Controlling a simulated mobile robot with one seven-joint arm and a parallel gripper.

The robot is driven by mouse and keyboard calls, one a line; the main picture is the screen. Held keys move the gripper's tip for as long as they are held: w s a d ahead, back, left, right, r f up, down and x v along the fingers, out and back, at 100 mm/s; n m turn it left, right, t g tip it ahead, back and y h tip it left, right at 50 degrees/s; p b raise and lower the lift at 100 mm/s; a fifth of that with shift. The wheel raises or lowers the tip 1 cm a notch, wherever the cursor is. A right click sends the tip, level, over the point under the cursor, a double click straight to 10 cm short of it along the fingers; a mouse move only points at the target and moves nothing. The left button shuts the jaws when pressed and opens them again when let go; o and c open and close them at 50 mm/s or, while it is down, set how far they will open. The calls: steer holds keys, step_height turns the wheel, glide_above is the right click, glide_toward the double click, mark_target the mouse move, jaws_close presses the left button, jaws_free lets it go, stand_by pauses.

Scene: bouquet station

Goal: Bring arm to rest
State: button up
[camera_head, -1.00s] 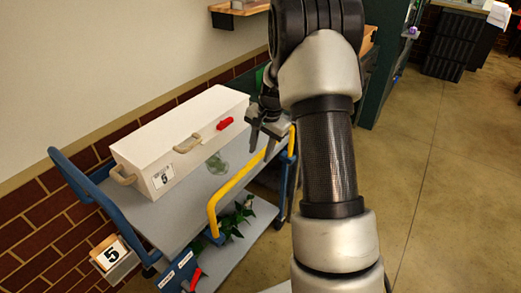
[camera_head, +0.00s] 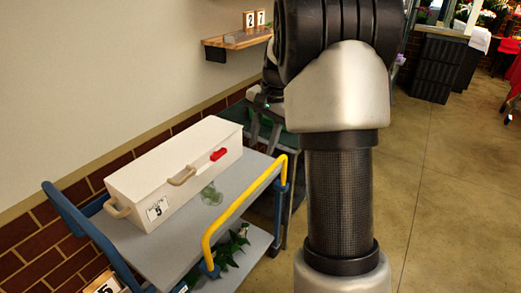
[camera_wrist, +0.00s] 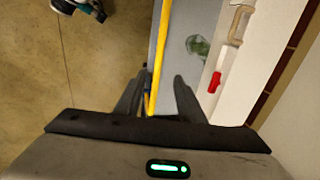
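My arm rises through the middle of the head view. My gripper (camera_head: 264,132) is partly hidden behind it, above the far end of the cart. In the wrist view my gripper (camera_wrist: 158,85) has its two fingers apart with nothing held between them. The cart's yellow rail (camera_wrist: 158,60) shows beyond and between the fingers, and I cannot tell how far below it lies.
A blue cart (camera_head: 175,245) with a yellow rail (camera_head: 240,210) stands by the wall. On it are a white box (camera_head: 170,165) with a red latch (camera_head: 218,154) and a green translucent item (camera_head: 211,195). A wooden shelf (camera_head: 238,42) is on the wall. Open floor (camera_head: 440,190) lies right.

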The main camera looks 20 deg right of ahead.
steer(key=shift+r, duration=0.15)
stand_by(0.3)
steer(key=s+a+r+n+t+p, duration=0.1)
steer(key=s+a+r+n+p, duration=0.2)
steer(key=s+a+r, duration=0.4)
steer(key=s+a+r+n+t+p, duration=0.1)
steer(key=s+a+r+n+p, duration=0.1)
steer(key=s+r+p, duration=0.5)
steer(key=s+a+r+n+t+p, duration=0.1)
steer(key=s+a+r+n, duration=0.1)
steer(key=s, duration=0.4)
steer(key=s+a+r+n+h+p, duration=0.1)
steer(key=s+a+r+n, duration=0.1)
steer(key=s, duration=0.5)
steer(key=shift+a+r+n+t, duration=0.4)
steer(key=shift+r+n, duration=0.4)
steer(key=shift+n, duration=0.4)
